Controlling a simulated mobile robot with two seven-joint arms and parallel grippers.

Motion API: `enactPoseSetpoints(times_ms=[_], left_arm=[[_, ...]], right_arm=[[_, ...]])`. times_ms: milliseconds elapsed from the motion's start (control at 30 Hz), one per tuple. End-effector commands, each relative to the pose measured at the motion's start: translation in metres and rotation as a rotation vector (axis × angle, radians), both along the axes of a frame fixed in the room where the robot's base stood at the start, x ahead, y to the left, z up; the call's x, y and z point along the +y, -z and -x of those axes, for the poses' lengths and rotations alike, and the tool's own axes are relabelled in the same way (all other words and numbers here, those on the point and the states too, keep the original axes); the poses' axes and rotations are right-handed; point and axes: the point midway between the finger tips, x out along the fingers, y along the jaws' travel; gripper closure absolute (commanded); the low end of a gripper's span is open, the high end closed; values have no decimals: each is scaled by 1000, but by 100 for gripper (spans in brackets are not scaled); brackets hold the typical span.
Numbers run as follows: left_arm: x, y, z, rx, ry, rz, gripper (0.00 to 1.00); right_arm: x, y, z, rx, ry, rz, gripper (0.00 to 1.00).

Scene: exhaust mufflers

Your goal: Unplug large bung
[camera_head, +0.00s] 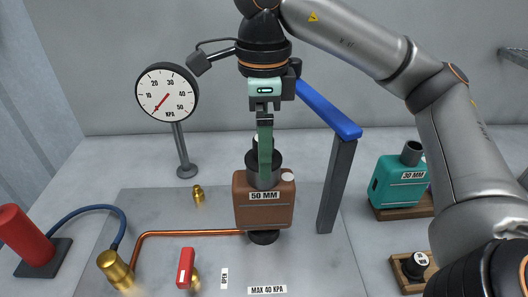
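A brown muffler (264,215) labelled 50 MM stands upright on the grey plate at the centre. A dark round bung-like piece (250,159) sits at its top opening. My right gripper (265,178) points straight down from above, and its green finger overlaps the dark piece. The fingers line up in this view, so I cannot tell whether they are closed on it. Another black round piece (264,238) shows under the muffler. A black bung (411,270) with a white MM label rests on a wooden block at the lower right. My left gripper is not in view.
A teal 30 MM muffler (398,185) stands on a wooden base at right. A blue-topped post (337,185) rises close beside the brown muffler. A KPA gauge (167,92), copper pipe (190,233), red-handled valve (186,267) and red cylinder (25,236) stand at left.

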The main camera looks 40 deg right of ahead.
Motion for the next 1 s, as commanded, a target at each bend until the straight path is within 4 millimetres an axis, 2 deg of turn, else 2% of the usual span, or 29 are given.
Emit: enactPoseSetpoints(times_ms=[833, 867, 1000], left_arm=[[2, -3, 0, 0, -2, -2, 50], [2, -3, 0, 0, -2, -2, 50], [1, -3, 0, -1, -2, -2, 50]], right_arm=[[0, 0, 0, 0, 0, 0, 0], [0, 0, 0, 0, 0, 0, 1], [0, 0, 0, 0, 0, 0, 17]])
